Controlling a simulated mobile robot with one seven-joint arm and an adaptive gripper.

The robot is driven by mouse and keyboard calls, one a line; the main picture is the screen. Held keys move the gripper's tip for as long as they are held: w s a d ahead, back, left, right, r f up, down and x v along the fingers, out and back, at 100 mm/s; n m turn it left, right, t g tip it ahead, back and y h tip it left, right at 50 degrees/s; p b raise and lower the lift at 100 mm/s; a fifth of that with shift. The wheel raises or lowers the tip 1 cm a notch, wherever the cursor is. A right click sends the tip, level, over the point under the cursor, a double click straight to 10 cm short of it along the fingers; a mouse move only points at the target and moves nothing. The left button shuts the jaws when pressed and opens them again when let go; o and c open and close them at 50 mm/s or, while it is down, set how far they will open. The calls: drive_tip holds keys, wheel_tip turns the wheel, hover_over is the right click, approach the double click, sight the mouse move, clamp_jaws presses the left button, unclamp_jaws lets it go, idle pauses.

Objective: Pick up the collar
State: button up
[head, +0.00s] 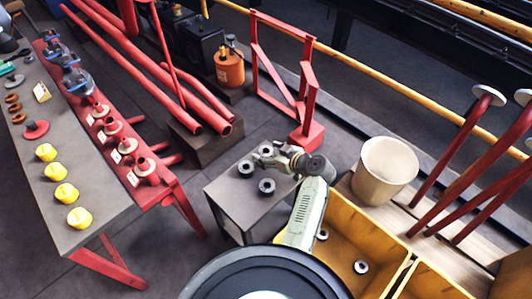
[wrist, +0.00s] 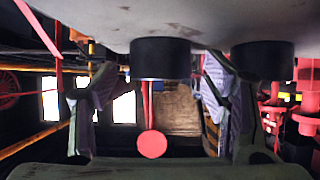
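Dark round collars stand on a small grey table (head: 230,190) in the head view: one at the left (head: 246,168), one at the back (head: 266,149) and one at the front (head: 267,186). My gripper (head: 274,160) is low over the table's right part, close to the back and front collars. In the wrist view the picture is upside down. My gripper (wrist: 156,90) is open, its two fingers apart. One dark collar (wrist: 165,58) shows in line with the gap between them, and another (wrist: 262,60) lies right of the right finger. I cannot tell whether a finger touches a collar.
A yellow crate (head: 340,222) right of the table holds more collars (head: 361,266). A cream bucket (head: 387,170) stands behind it. A red frame (head: 305,130) is behind the table. Red pipes (head: 185,100) and a bench with yellow parts (head: 65,193) are at the left.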

clamp_jaws()
idle(0.8)
drive_tip(key=shift+r, duration=0.2)
